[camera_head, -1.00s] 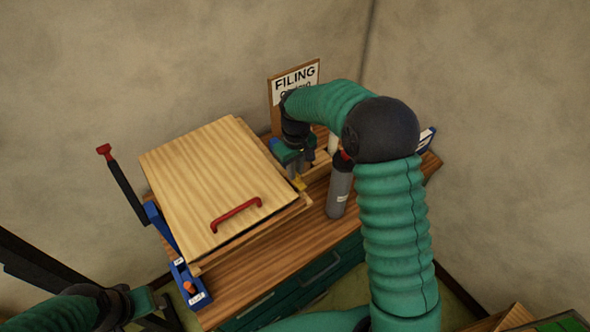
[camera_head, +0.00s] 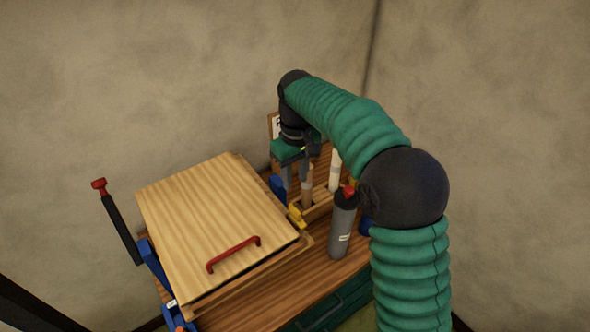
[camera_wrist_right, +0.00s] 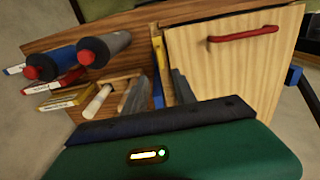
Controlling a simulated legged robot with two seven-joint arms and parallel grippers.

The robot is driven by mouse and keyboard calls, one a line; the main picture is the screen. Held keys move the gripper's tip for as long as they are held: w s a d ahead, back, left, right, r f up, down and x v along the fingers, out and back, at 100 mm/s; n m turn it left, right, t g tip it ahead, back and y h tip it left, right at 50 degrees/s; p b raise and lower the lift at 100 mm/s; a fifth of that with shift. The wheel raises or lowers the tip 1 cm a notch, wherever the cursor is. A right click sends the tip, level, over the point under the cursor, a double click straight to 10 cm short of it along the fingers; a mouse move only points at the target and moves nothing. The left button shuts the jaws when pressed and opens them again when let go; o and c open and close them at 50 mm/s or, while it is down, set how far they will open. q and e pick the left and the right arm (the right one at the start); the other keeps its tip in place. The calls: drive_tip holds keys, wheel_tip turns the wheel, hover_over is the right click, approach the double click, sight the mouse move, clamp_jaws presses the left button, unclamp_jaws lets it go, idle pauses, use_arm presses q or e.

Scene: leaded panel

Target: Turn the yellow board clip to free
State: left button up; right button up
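The yellow board clip (camera_head: 297,215) sits at the right edge of the wooden board (camera_head: 205,215), which has a red handle (camera_head: 235,254). In the wrist view the clip (camera_wrist_right: 157,45) is a narrow yellow strip along the board's edge, beyond my fingertips. My right gripper (camera_head: 296,184) points down just behind and above the clip, apart from it. Its two fingers (camera_wrist_right: 158,88) are spread with nothing held between them. A blue part (camera_wrist_right: 157,92) shows in the gap, behind the fingers. My left gripper is out of view.
A grey bottle with a red cap (camera_head: 343,225) stands close right of the clip. A wooden rack (camera_head: 318,208) with upright tools is beside the gripper. A blue bottle (camera_wrist_right: 60,62) lies beyond in the wrist view. A red-topped lever (camera_head: 118,220) rises left of the board.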

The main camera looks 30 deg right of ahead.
wheel_tip(320, 180, up, 4)
drive_tip(key=shift+r, duration=0.2)
drive_tip(key=shift+f, duration=0.1)
drive_tip(key=s+a+f+m+t+b, duration=0.1)
drive_tip(key=s+a+f, duration=0.3)
drive_tip(key=s+f, duration=0.6)
drive_tip(key=s+a+f+m+t, duration=0.1)
drive_tip(key=s+a+f, duration=0.2)
drive_tip(key=s+f, duration=0.7)
drive_tip(key=s+b+x, duration=0.2)
drive_tip(key=b+x, duration=0.8)
drive_tip(key=b, duration=0.1)
drive_tip(key=shift+f, duration=0.25)
drive_tip(key=shift+w, duration=0.15)
drive_tip(key=shift+w, duration=0.1)
